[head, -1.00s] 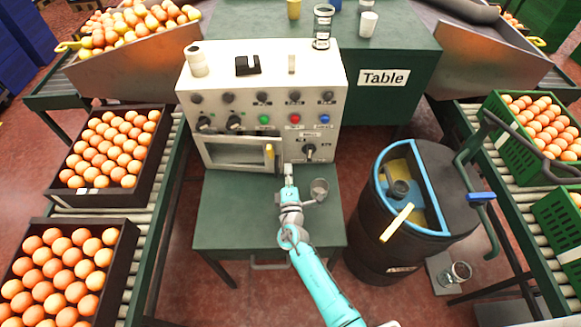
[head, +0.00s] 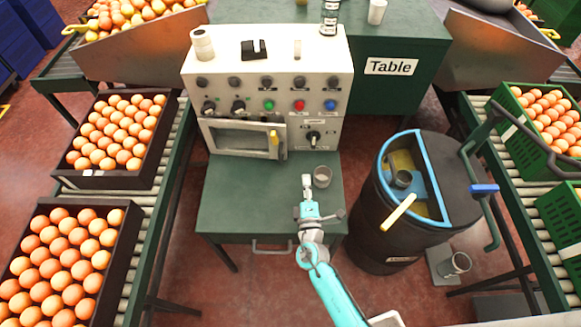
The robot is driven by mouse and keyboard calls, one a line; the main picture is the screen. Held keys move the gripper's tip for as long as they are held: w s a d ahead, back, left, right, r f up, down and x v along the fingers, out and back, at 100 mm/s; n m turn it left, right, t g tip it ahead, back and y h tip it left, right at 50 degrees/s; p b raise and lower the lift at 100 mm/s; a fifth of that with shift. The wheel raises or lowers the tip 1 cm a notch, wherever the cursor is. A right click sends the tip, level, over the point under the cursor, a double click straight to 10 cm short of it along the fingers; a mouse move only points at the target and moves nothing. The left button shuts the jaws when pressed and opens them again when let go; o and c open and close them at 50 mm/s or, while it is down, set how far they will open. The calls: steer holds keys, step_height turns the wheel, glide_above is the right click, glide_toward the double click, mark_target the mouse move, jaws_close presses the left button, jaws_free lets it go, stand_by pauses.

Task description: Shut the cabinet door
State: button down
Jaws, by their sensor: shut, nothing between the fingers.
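The white cabinet (head: 330,92) stands on a green table, with knobs and coloured buttons on its front. Its door (head: 222,147) is low on the left of the front, with a dark window and a yellow handle (head: 274,141) at its right side. My gripper (head: 307,181) is shut and empty. It is over the green table in front of the cabinet, below and right of the handle and apart from it.
A small grey cup (head: 322,177) stands on the green table (head: 235,205), just right of my gripper. A black barrel with a blue rim (head: 377,180) is at the right. Crates of oranges (head: 113,180) on roller conveyors flank both sides. The table's left part is clear.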

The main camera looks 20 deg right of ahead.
mark_target(281, 159)
steer(key=shift+g+y, duration=0.3)
steer(key=shift+g, duration=0.2)
steer(key=s+a, duration=0.1)
steer(key=a, duration=0.1)
steer(key=s+a, duration=0.1)
steer(key=a, duration=0.2)
steer(key=s+a, duration=0.1)
steer(key=a, duration=0.2)
steer(key=shift+s+f, duration=0.35)
steer(key=shift+f, duration=0.05)
steer(key=shift+s+a+f, duration=0.15)
steer(key=shift+a, duration=0.2)
steer(key=x, duration=1.3)
steer(key=shift+w+f, duration=0.1)
steer(key=shift+w, duration=0.3)
steer(key=w+d, duration=0.2)
steer(key=shift+w, duration=0.4)
steer(key=shift+w+d, duration=0.2)
steer(key=shift+w, duration=0.05)
